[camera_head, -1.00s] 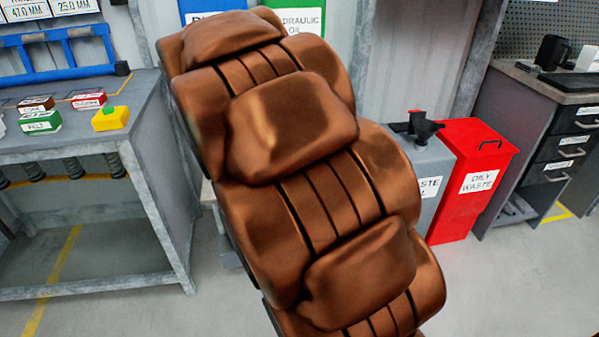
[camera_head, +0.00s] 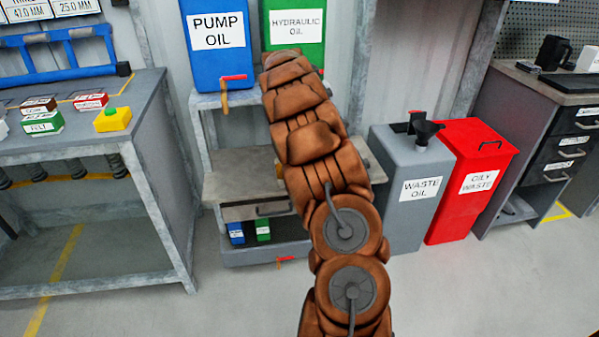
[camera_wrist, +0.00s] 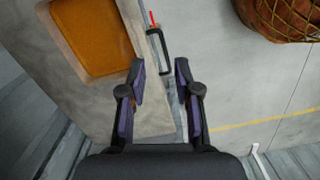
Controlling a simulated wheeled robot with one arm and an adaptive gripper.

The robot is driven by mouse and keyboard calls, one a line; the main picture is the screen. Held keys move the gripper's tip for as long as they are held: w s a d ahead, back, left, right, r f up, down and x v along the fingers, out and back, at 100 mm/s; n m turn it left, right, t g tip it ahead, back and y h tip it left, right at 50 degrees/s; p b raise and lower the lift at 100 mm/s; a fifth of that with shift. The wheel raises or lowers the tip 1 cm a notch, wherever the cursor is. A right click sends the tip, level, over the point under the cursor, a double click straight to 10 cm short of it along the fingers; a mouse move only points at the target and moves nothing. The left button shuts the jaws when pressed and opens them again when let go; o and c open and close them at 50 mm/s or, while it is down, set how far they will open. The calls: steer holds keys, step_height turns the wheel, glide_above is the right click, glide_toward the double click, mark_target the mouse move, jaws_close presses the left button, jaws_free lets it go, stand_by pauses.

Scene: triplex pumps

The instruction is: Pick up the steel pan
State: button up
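A grey metal tray-like piece (camera_head: 238,186) under the oil containers, with a dark handle (camera_head: 272,208) at its front edge, looks like the steel pan. My arm covers much of it in the head view. In the wrist view its wide grey rim (camera_wrist: 85,115) surrounds a recess with an amber, shiny bottom (camera_wrist: 98,35). The handle (camera_wrist: 157,52) sticks out from its edge, just beyond my fingertips in the picture. My gripper (camera_wrist: 161,72) is open and empty, with its fingers over the edge area. Its height above the pan is unclear. The arm hides the gripper in the head view.
A blue pump oil container (camera_head: 217,65) and a green hydraulic oil container (camera_head: 293,52) stand on the shelf above. A grey waste oil bin (camera_head: 412,205) and a red oily waste bin (camera_head: 470,190) stand at right. The foreground floor is clear at right.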

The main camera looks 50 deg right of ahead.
steer(key=shift+w+d+f+n+t+y, duration=0.15)
steer(key=shift+d+f+n, duration=0.3)
steer(key=shift+d+f, duration=1)
steer(key=shift+w+d+f+n+t+y, duration=0.15)
steer(key=shift+d+f+n, duration=0.3)
steer(key=shift+f, duration=2)
steer(key=shift+w+d+f+n+t, duration=0.1)
steer(key=shift+w+d+f+n, duration=0.25)
steer(key=shift+d+f, duration=1.15)
steer(key=shift+s+a+f, duration=0.1)
steer(key=shift+a+f, duration=0.3)
steer(key=shift+a, duration=0.1)
steer(key=shift+c, duration=0.4)
jaws_close()
